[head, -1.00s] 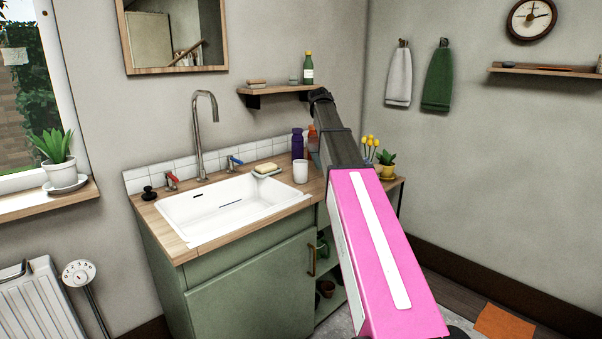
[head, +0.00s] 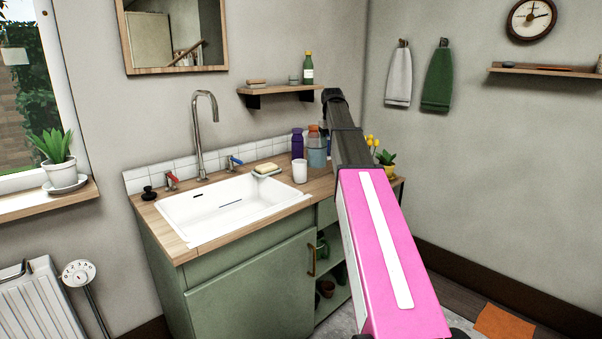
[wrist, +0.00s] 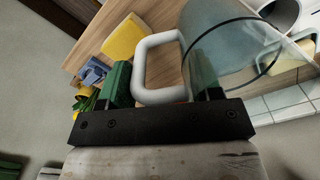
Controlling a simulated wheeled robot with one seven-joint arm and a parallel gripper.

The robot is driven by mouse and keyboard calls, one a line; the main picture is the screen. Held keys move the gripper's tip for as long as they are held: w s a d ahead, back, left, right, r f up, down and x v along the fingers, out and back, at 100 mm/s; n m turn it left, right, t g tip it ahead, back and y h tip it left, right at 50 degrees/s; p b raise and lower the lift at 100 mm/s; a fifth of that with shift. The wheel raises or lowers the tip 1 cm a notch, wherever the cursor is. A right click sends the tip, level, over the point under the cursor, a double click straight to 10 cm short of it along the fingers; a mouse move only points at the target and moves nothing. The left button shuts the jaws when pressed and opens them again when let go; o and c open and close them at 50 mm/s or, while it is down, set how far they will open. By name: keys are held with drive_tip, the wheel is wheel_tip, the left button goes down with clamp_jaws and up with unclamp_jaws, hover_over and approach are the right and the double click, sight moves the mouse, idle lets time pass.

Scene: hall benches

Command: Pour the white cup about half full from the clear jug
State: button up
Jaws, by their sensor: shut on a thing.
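The white cup (head: 300,172) stands upright on the wooden counter, right of the sink. The clear jug (head: 317,157) shows just right of the cup, partly behind my arm, and looks bluish and about upright. In the wrist view my gripper (wrist: 160,72) has its green fingers on both sides of the jug's white handle (wrist: 143,68), shut on it. The clear jug body with its dark rim (wrist: 235,60) is right of the handle. A pale round opening at the top right of that view is probably the cup. The liquid level is unclear.
A purple bottle (head: 297,144) and an orange-capped bottle (head: 313,131) stand behind the cup. A soap dish (head: 267,171) and the sink (head: 230,205) lie to its left. A yellow potted plant (head: 387,165) is right of my arm. A shelf (head: 280,90) hangs above.

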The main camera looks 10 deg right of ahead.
drive_tip(key=shift+r, duration=2.25)
